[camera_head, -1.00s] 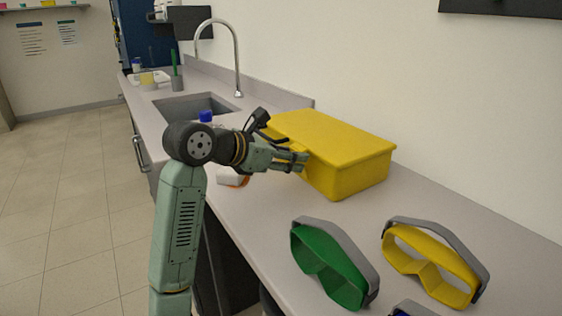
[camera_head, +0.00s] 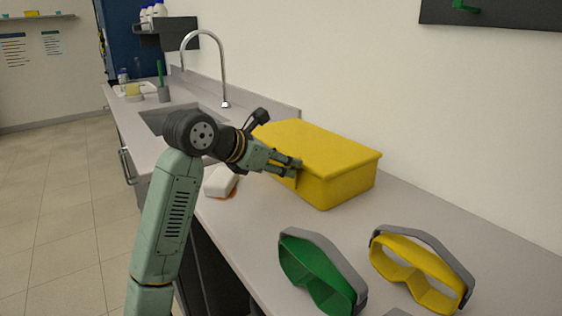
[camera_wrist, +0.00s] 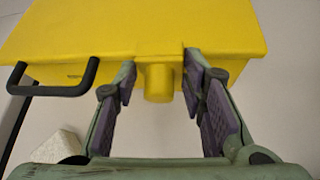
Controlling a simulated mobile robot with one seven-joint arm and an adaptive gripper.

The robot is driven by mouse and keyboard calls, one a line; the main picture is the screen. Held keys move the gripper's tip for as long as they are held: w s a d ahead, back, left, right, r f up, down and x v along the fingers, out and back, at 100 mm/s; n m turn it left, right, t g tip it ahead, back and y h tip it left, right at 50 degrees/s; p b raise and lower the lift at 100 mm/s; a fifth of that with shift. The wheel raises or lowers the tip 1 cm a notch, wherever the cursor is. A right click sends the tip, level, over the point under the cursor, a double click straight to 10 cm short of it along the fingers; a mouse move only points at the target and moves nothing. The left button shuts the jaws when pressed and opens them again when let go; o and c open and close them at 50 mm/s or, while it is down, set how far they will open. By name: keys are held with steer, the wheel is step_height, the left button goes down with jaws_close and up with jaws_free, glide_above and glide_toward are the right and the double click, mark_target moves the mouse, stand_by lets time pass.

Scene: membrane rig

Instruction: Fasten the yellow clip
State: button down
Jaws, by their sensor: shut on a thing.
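A closed yellow box (camera_head: 342,172) stands on the counter against the wall. In the wrist view, its front face shows the yellow clip (camera_wrist: 158,86), a stubby rounded piece under the lid edge. My gripper (camera_head: 297,168) is at the front of the box. The head view hides the clip behind the fingers. Whether the clip is latched cannot be told.
A black handle (camera_wrist: 52,78) sticks out left of the clip. A white block (camera_head: 220,182) lies on the counter beside my arm. Green goggles (camera_head: 318,275) and yellow goggles (camera_head: 420,268) lie at the front right. A sink (camera_head: 160,116) with a tap is behind.

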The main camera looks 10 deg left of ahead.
steer(key=c, duration=1.4)
jaws_free()
steer(key=shift+r, duration=0.4)
steer(key=shift+o, duration=0.2)
steer(key=shift+f, duration=0.1)
steer(key=v, duration=1.2)
steer(key=shift+f, duration=0.1)
